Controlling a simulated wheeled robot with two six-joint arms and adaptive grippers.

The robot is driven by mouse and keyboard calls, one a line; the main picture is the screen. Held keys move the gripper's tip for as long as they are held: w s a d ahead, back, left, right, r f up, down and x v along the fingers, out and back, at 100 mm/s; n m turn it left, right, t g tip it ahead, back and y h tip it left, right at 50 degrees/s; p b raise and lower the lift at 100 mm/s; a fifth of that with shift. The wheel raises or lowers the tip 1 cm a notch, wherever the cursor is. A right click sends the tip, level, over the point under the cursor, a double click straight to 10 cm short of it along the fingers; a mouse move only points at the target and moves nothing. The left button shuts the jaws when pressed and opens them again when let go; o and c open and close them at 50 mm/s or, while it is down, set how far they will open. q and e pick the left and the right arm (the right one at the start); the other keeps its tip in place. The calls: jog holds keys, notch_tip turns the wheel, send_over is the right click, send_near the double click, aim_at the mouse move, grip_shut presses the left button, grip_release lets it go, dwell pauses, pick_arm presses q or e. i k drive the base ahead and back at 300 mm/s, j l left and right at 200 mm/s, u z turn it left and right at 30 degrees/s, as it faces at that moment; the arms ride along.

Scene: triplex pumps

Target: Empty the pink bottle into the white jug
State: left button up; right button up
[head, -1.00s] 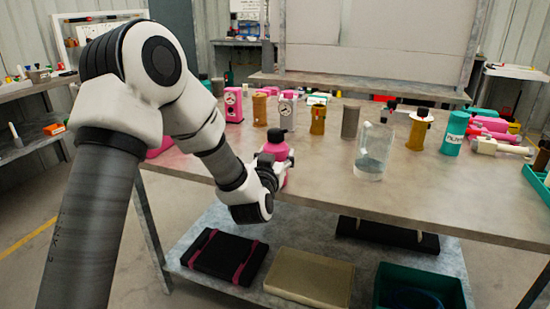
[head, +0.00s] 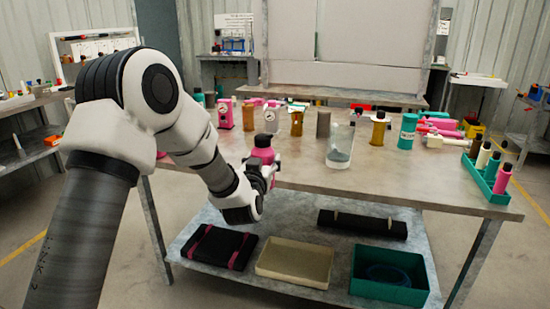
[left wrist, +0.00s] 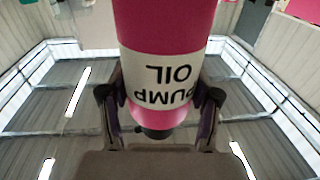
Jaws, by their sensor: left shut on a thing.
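The pink bottle (head: 264,156) with a dark cap is upright in my left gripper (head: 262,172), in front of the table's front edge. In the left wrist view the bottle (left wrist: 165,30) fills the middle, its white "PUMP OIL" label upside down in the picture. The fingers of the left gripper (left wrist: 160,110) close on both sides of it. The jug (head: 340,145) is clear and whitish with greyish contents low inside; it stands upright near the table's front edge, right of and apart from the bottle. My right gripper is not in view.
Behind the jug stand a pink pump-like unit (head: 225,114), amber bottles (head: 379,130) and a teal canister (head: 407,131). A teal tray (head: 485,181) of bottles is at the table's right end. The lower shelf holds a beige bin (head: 295,262) and a teal bin (head: 388,285).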

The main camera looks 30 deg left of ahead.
aim_at(340, 138)
jog(key=i+j, duration=0.3)
jog(key=i, duration=0.15)
jog(key=i+j+z, duration=0.15)
jog(key=i+j, duration=0.15)
jog(key=i, duration=0.15)
